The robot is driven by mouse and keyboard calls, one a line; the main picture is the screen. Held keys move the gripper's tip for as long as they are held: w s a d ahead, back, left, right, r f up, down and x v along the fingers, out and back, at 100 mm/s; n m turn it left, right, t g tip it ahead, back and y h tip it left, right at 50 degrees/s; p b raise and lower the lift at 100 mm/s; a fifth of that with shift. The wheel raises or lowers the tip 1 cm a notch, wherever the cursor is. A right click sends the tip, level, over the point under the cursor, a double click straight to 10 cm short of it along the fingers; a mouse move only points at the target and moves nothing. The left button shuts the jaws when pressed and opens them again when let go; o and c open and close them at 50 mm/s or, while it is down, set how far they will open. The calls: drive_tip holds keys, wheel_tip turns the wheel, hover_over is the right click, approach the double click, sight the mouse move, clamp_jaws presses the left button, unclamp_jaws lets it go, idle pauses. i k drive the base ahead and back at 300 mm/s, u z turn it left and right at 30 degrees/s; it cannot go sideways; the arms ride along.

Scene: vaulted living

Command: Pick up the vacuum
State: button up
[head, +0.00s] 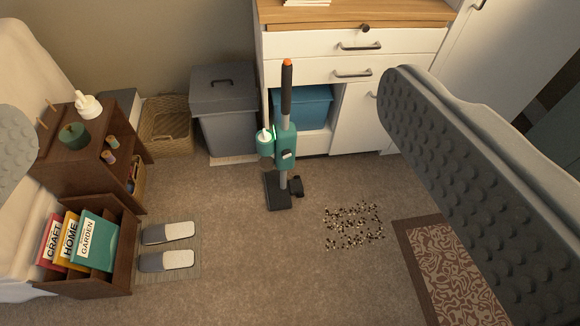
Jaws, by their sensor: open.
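The vacuum (285,145) is a teal and grey stick model with a black handle and an orange tip. It stands upright on the carpet in the middle of the head view, in front of the white cabinet. Its dark floor base (277,192) rests on the carpet. My gripper (205,140) shows as two grey studded fingers, one at the far left edge and one large at the right. The fingers are wide apart, and the vacuum shows in the gap between them, farther away. Nothing is held.
A white cabinet (405,42) and a grey bin (224,112) stand behind the vacuum. Dark crumbs (354,225) lie on the carpet to its right, near a patterned rug (410,235). Slippers on a mat (190,272) and a brown shelf (98,112) are at left. Carpet in front is clear.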

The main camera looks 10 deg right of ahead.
sight(279, 191)
drive_tip(key=u, duration=0.45)
drive_tip(key=k, duration=1.1)
drive_tip(key=u, duration=0.5)
drive_tip(key=i, duration=1.75)
drive_tip(key=z, duration=1.25)
drive_tip(key=i, duration=1.05)
drive_tip(key=z, duration=0.7)
drive_tip(key=k, duration=0.65)
drive_tip(key=z, duration=0.2)
